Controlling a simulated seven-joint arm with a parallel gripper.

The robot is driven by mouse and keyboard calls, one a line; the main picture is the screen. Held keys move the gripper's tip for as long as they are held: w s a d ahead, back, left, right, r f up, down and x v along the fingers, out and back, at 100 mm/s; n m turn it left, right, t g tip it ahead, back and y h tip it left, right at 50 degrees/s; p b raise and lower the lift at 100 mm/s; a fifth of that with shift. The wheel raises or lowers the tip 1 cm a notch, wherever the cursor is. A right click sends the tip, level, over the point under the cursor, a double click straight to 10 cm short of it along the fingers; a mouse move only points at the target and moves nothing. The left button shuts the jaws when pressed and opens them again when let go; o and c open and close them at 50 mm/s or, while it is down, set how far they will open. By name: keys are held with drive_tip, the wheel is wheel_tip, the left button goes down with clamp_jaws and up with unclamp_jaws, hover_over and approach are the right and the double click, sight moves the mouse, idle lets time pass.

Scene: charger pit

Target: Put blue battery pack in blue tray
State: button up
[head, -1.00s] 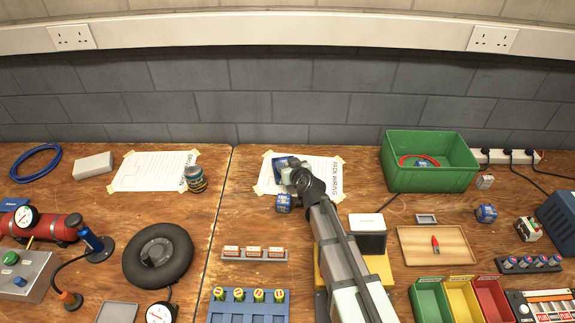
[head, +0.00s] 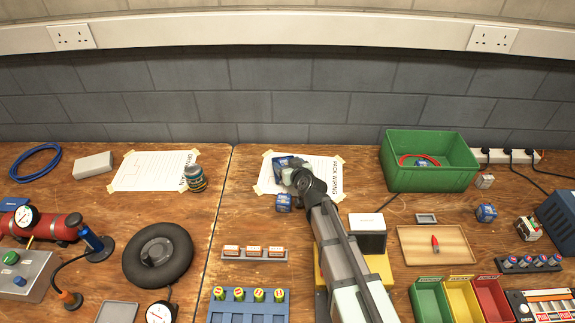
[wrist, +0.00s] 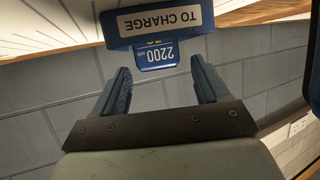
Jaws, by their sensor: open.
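In the head view the blue tray (head: 283,160) sits on the white paper at the back and is partly hidden by my gripper (head: 290,178). In the upside-down wrist view the blue tray (wrist: 160,22) shows its "TO CHARGE" label. A blue battery pack (wrist: 156,56) marked 2200 shows past the tray's rim and appears to stand in the tray. My gripper (wrist: 161,72) is open, its fingertips to either side of the pack and seemingly clear of it. Another blue pack (head: 283,202) stands on the table just in front of the tray.
A green crate (head: 430,178) at the back right holds a blue pack and a red cable. A black-and-white box (head: 368,232) stands right of my arm. A rack of orange-and-white pieces (head: 253,254) lies in front.

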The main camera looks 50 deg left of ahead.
drive_tip(key=v, duration=1.1)
